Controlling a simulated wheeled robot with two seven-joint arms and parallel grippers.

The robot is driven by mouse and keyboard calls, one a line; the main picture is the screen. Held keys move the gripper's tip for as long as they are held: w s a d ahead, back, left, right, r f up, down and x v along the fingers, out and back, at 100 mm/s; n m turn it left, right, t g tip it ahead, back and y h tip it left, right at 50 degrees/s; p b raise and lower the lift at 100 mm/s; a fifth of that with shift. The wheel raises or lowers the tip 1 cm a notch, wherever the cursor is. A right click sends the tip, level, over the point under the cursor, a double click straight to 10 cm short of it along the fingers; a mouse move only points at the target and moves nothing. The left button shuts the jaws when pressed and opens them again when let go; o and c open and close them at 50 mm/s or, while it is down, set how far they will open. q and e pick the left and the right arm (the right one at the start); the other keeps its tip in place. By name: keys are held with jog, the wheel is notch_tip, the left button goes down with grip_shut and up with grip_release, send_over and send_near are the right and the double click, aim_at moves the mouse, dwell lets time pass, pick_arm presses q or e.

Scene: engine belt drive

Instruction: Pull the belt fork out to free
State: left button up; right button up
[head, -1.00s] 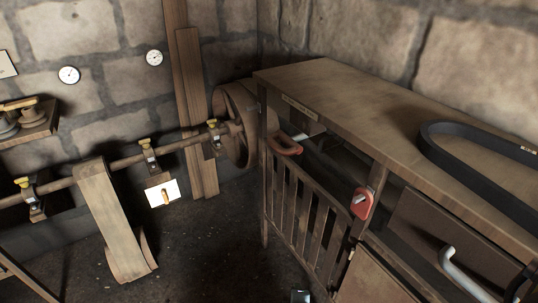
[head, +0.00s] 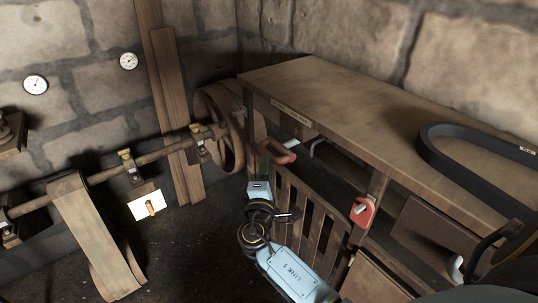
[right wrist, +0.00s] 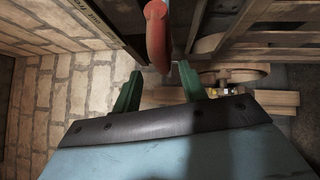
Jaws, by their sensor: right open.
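A red curved handle (head: 280,152), which looks like the belt fork's grip, sticks out at the far end of the bench, just above the slatted guard. My right gripper (head: 266,164) is just below and left of it in the head view, its green fingers pointing up at it. In the right wrist view the fingers (right wrist: 156,85) are open and empty. The red handle (right wrist: 157,38) there lies ahead of the fingertips, lined up with the gap. I cannot tell whether they touch. The fork's rest is hidden under the bench. My left gripper is not in view.
A wooden bench (head: 330,100) carries a black belt loop (head: 440,165) on top. A red lever plate (head: 363,211) is on its front post. The slatted guard (head: 305,210) stands close to my right arm. A shaft with a pulley (head: 222,125) runs at the left.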

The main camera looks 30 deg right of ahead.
jog(key=shift+x, duration=2.75)
grip_shut()
